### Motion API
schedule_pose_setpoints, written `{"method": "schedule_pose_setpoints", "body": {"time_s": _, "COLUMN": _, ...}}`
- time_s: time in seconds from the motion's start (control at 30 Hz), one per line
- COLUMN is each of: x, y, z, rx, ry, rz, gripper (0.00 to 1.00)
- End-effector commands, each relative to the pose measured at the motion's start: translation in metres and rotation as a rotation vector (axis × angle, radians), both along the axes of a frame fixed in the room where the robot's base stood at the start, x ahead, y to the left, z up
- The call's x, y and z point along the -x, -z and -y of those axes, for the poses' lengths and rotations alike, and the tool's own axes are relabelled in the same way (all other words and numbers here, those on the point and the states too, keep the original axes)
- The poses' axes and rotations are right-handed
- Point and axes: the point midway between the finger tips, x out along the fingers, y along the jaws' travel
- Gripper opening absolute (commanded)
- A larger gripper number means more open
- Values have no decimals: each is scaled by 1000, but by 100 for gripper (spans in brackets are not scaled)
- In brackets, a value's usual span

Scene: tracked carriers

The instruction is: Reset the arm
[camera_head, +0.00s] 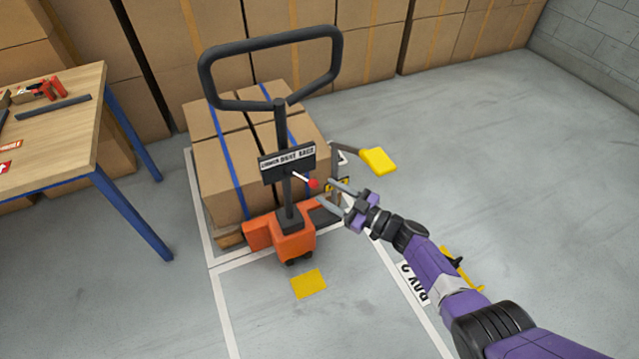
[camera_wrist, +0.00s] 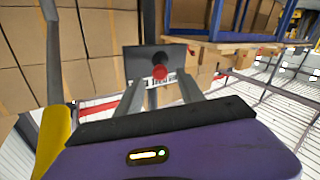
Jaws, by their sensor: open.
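My purple arm reaches in from the lower right in the head view. My gripper (camera_head: 336,196) is open and empty, its two grey fingers pointing at the pallet truck. In the wrist view my gripper (camera_wrist: 156,95) has its fingers spread, with a red knob (camera_wrist: 160,73) seen between them. The red knob (camera_head: 313,183) is on a short lever at the black sign plate (camera_head: 287,161) of the orange pallet truck (camera_head: 282,238). The fingers appear apart from the knob; the exact distance is hard to tell.
A yellow pedal-like paddle (camera_head: 378,160) sticks out just above my gripper. Strapped cartons (camera_head: 218,168) stand behind the truck's loop handle (camera_head: 270,40). A wooden table (camera_head: 75,140) with blue legs is at the left. The floor at the right is clear.

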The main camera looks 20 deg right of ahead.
Motion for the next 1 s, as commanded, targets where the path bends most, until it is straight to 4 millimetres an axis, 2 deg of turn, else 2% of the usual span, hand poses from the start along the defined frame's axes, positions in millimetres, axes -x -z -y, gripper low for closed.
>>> {"method": "schedule_pose_setpoints", "body": {"time_s": 0.2, "x": 16, "y": -1, "z": 9, "rx": 1, "ry": 0, "rz": 1, "gripper": 45}}
{"method": "schedule_pose_setpoints", "body": {"time_s": 0.77, "x": 17, "y": 0, "z": 9, "rx": 1, "ry": -1, "rz": 1, "gripper": 45}}
{"method": "schedule_pose_setpoints", "body": {"time_s": 0.87, "x": 20, "y": 0, "z": -2, "rx": -14, "ry": 5, "rz": 10, "gripper": 45}}
{"method": "schedule_pose_setpoints", "body": {"time_s": 1.0, "x": 35, "y": -2, "z": -43, "rx": -70, "ry": 41, "rz": 44, "gripper": 45}}
